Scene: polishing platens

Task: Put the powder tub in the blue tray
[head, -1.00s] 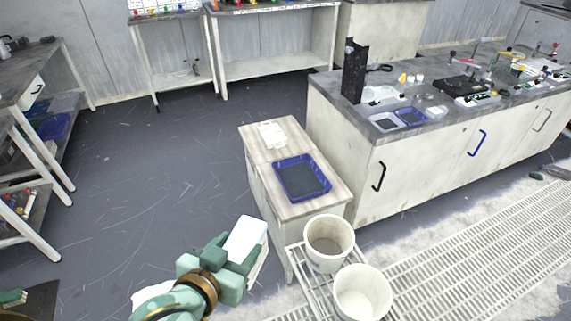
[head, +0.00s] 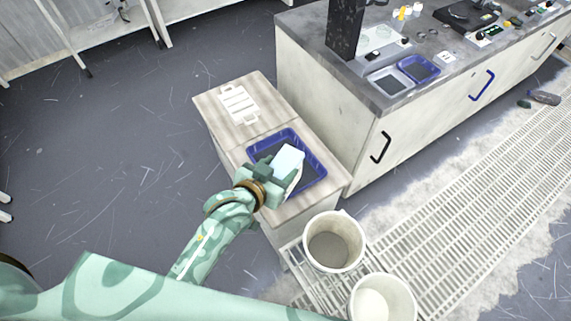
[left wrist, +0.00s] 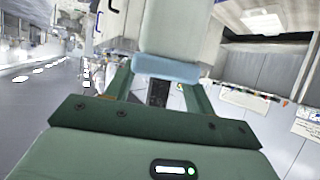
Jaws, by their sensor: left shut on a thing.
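The powder tub (head: 288,160), a pale white-blue block-like container, is in my left gripper (head: 276,175). The gripper is shut on it and holds it tilted. In the head view both are in front of the blue tray (head: 311,153), covering part of its inside; I cannot tell the height of the tub over it. The tray lies on a pale wooden-topped cabinet (head: 222,125). In the left wrist view a pale part of the held tub (left wrist: 165,68) shows between the fingers. My right gripper is not in view.
A white slotted plate (head: 239,104) lies behind the tray. Two white buckets, one (head: 333,243) and another (head: 383,300), stand on the near right side. A long bench (head: 330,112) with a smaller blue tray (head: 418,69) stands to the right.

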